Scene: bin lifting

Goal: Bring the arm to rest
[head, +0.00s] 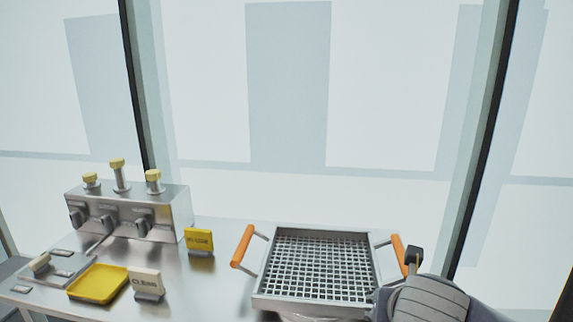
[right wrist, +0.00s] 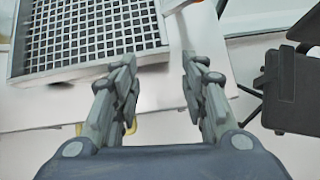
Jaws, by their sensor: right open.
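My right arm comes in at the lower right of the head view, beside the metal mesh bin (head: 262,290). A dark fingertip part of my right gripper (head: 413,258) shows close to the bin's right orange handle (head: 399,254); I cannot tell from there whether they touch. In the right wrist view the two fingers of my right gripper (right wrist: 158,78) are apart with nothing between them. The bin's edge (right wrist: 100,64) lies beyond the fingertips. My left gripper is in neither view.
A steel control box (head: 165,215) with knobs stands at the back left of the metal table (head: 215,290). A yellow tray (head: 98,284), a "CLEAN" sign (head: 147,284) and a yellow sign (head: 199,241) stand left of the bin. A black object (right wrist: 285,90) is right of the fingers.

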